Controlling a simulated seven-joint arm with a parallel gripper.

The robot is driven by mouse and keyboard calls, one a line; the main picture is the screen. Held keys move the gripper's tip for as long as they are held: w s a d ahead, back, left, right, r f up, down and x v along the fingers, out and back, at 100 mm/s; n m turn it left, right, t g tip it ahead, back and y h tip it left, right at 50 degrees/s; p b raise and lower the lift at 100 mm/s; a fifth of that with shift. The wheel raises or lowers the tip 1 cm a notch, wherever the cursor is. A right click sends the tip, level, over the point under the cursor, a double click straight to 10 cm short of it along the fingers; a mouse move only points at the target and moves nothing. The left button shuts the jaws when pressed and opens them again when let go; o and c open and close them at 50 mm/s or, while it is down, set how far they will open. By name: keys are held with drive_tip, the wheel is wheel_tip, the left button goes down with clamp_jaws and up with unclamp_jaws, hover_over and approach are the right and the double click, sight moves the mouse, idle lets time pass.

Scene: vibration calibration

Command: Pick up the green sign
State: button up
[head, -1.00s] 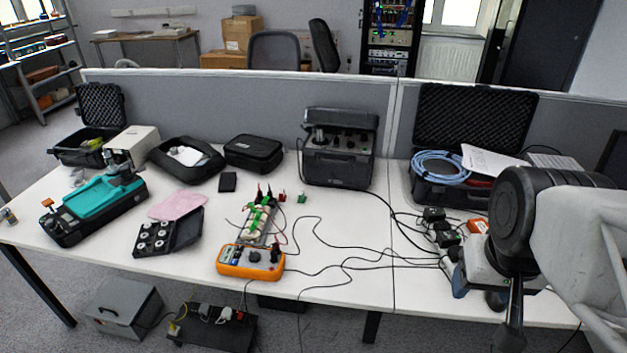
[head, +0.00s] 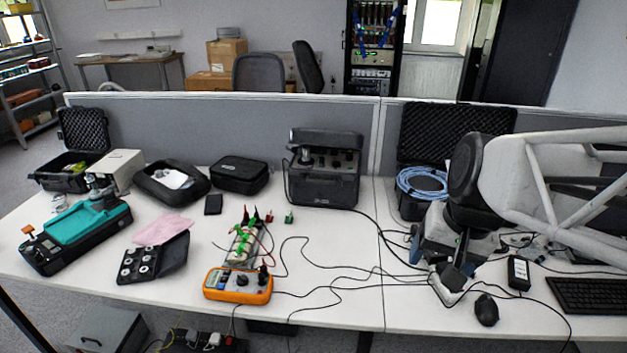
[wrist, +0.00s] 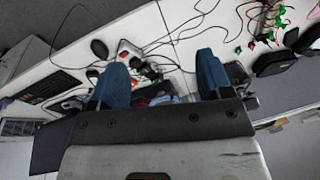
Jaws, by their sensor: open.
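A small green piece (head: 289,217), which I take for the green sign, stands on the white table right of the wired board. In the wrist view a small green piece (wrist: 238,49) shows at upper right, outside my jaws; it looks like the same one. It is too small to make out any marking. My gripper (head: 452,287) is far to its right, over the right part of the table. Its two blue fingers stand apart with nothing held between them, as the wrist view (wrist: 161,78) shows. The fingertips are partly unclear in the head view.
An orange multimeter (head: 238,286) and the wired board (head: 241,247) with green clips lie left of the green piece. Black cables (head: 330,265) cross the table. A dark instrument case (head: 325,180) stands behind. A mouse (head: 486,310) and keyboard (head: 590,295) are at right.

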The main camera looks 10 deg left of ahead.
drive_tip(key=w+a+f+m+g+y, duration=0.1)
drive_tip(key=w+a+f+m+y, duration=0.3)
drive_tip(key=w, duration=0.7)
drive_tip(key=w+a+f+m+g, duration=0.1)
drive_tip(key=w+a+f, duration=0.1)
drive_tip(key=w+a, duration=0.6)
drive_tip(key=w+a+f+m+y, duration=0.3)
drive_tip(key=w, duration=1)
drive_tip(key=w+a+f+m+y, duration=0.2)
drive_tip(key=w+a+f+m, duration=0.3)
drive_tip(key=w+f, duration=0.6)
drive_tip(key=m+t+y, duration=0.1)
drive_tip(key=m+y, duration=0.2)
drive_tip(key=m, duration=0.1)
approach(289, 217)
drive_tip(key=shift+w+a+f, duration=0.25)
drive_tip(key=shift+w+a, duration=0.3)
drive_tip(key=shift+w, duration=0.3)
drive_tip(key=shift+w+a+f, duration=0.1)
drive_tip(key=shift+w+f, duration=0.1)
drive_tip(key=shift+f, duration=0.15)
drive_tip(key=shift+x, duration=1.25)
